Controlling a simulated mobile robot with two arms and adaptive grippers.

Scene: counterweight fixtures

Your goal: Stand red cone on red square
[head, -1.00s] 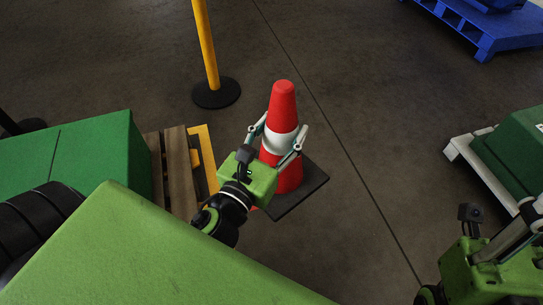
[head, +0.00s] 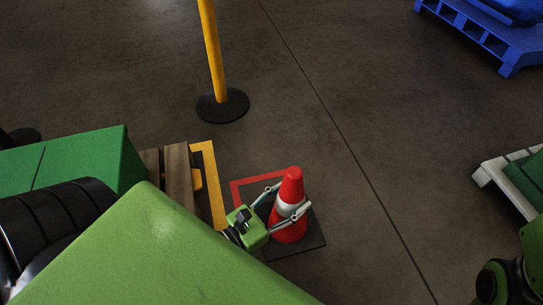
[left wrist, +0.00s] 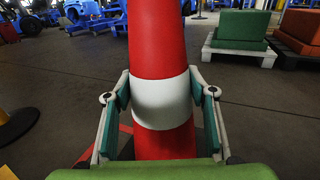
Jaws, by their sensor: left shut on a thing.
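The red cone (head: 291,187) with a white band and a dark square base stands upright in the head view. My left gripper (head: 278,206) is shut on it around the white band. The left wrist view shows the cone (left wrist: 158,45) upright between both fingers (left wrist: 160,98). The red square (head: 250,184) is an outline on the floor. Its far and left sides show; the cone, its base and my gripper hide the rest. The base overlaps the square's near right part. I cannot tell whether the base touches the floor. My right gripper is out of view.
A yellow post (head: 212,50) on a black foot stands behind the square. A wooden pallet (head: 178,180) and green box (head: 90,165) are at left, beside a yellow floor line (head: 214,185). A white pallet (head: 500,182) is at right. Floor behind and right of the cone is clear.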

